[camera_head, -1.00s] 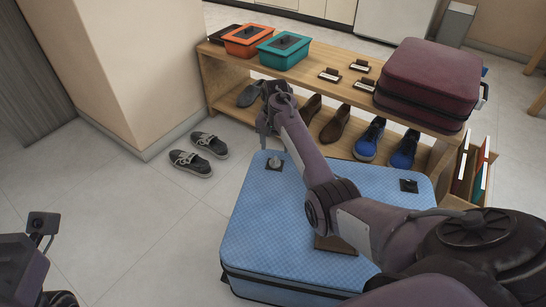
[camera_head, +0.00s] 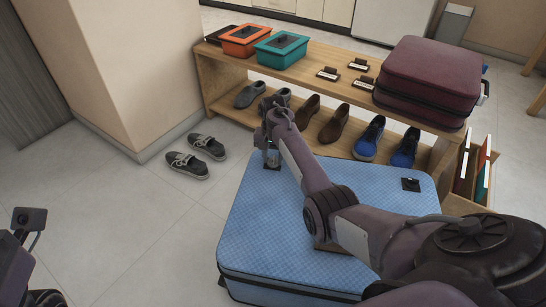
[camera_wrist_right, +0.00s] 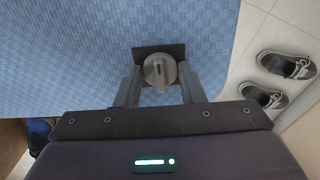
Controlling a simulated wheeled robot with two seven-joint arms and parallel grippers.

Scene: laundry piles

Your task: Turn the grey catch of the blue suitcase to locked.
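The blue suitcase (camera_head: 300,220) lies flat on the floor. Its grey catch (camera_wrist_right: 160,70), a round knob with a raised ridge on a dark plate, shows in the wrist view near the suitcase's edge. The ridge runs roughly up and down in that picture. My right gripper (camera_wrist_right: 159,72) is open, one finger on each side of the knob, with what looks like a small gap on both sides. In the head view the right gripper (camera_head: 271,160) stands over the far left corner and mostly hides the catch. Only part of my left arm shows at bottom left; its fingers are not clear.
A second, dark fitting (camera_head: 411,185) sits at the suitcase's far right corner. A wooden bench (camera_head: 225,75) behind carries a maroon suitcase (camera_head: 430,80), an orange box (camera_head: 246,40) and a teal box (camera_head: 282,50), with shoes below. Grey shoes (camera_head: 188,165) lie on the floor at left.

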